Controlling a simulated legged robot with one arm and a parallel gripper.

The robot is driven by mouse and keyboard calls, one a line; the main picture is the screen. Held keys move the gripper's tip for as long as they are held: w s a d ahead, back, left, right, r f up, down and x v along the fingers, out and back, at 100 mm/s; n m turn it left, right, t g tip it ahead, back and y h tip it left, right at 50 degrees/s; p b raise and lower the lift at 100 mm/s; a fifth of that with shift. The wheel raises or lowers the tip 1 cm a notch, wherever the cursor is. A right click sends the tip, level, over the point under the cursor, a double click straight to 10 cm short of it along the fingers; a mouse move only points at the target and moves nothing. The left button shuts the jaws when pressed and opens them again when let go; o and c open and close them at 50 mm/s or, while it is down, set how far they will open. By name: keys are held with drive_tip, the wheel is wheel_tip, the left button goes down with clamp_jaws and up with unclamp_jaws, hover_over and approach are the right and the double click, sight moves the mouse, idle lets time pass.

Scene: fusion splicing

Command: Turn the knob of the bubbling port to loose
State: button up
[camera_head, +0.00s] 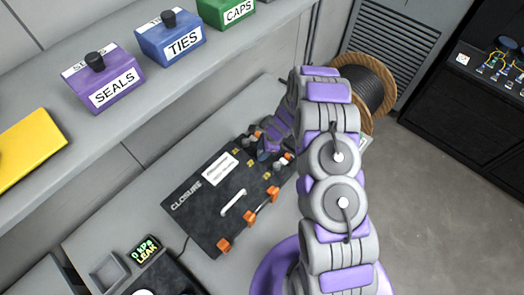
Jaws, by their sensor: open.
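The black closure (195,203) lies on the grey bench, with a white handle and orange clamps along its near side. Small ports with knobs (277,167) and yellow marks sit at its far right end. My gripper (264,153) is down at that end, close above the ports, with its jaws open. My arm and gripper cover part of the port end. I cannot make out bubbles, which port is bubbling, or how any knob is turned. I cannot tell whether the jaws are around a knob or beside it.
A small display (146,250) reading 0 kPa LEAK stands near the closure's left end, beside a grey tray (107,273). The shelf above holds purple SEALS (101,86), blue TIES (169,40) and green CAPS (226,10) boxes. A cable reel (366,85) stands behind my arm.

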drive_tip(key=shift+f, duration=0.1)
drive_tip(key=c, duration=0.7)
drive_tip(key=shift+c, duration=0.2)
